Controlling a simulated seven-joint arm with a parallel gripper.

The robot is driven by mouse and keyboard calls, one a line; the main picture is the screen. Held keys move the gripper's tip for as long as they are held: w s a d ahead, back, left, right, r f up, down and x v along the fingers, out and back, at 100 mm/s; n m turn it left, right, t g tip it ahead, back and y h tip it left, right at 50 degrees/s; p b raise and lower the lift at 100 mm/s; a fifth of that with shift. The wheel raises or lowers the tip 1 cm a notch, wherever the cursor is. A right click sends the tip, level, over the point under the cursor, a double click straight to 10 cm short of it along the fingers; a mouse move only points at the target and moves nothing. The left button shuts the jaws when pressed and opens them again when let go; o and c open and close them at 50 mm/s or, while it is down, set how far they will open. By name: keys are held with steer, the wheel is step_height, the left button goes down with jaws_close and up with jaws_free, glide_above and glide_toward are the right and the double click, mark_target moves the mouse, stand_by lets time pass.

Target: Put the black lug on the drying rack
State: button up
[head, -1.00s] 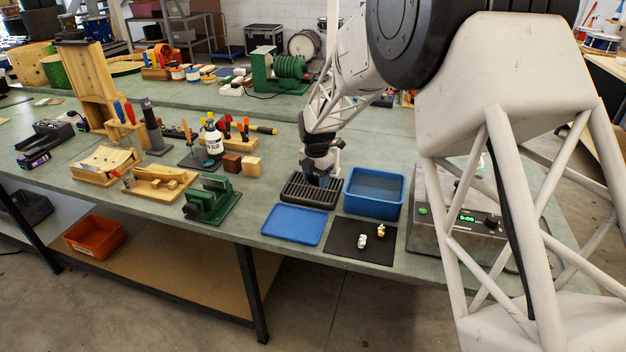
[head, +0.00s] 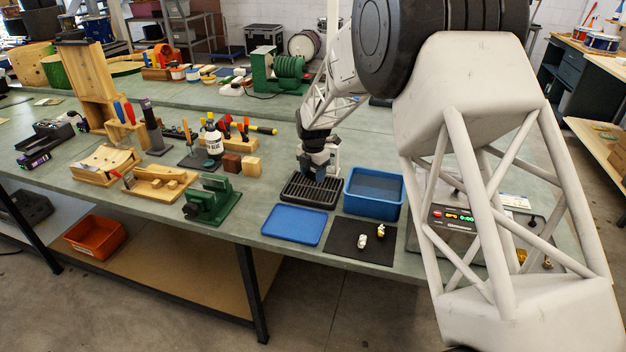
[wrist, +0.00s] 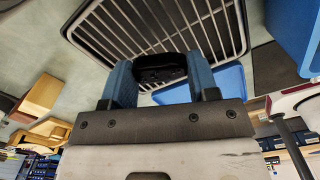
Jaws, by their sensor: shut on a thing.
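The black lug (wrist: 160,68) is held between the blue fingertips of my gripper (wrist: 163,80) in the wrist view. My gripper is shut on it. In the head view my gripper (head: 319,172) points down over the drying rack (head: 298,196), a black slatted tray at the front of the bench. The lug is not distinct in the head view. In the wrist view the rack's slats (wrist: 215,30) lie just beyond the lug. I cannot tell whether the lug touches them.
A blue tub (head: 375,205) stands close to the rack's right. A flat blue tray (head: 293,226) lies in front. A black mat (head: 345,243) holds small white and yellowish parts (head: 363,241). A green vise (head: 210,203) stands to the left. A device with a lit display (head: 458,216) is at right.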

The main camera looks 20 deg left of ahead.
mark_target(314, 174)
steer(key=shift+f, duration=1.3)
steer(key=shift+f, duration=0.1)
steer(key=o, duration=0.9)
step_height(314, 174, up, 12)
steer(key=shift+r, duration=0.1)
steer(key=shift+d, duration=0.15)
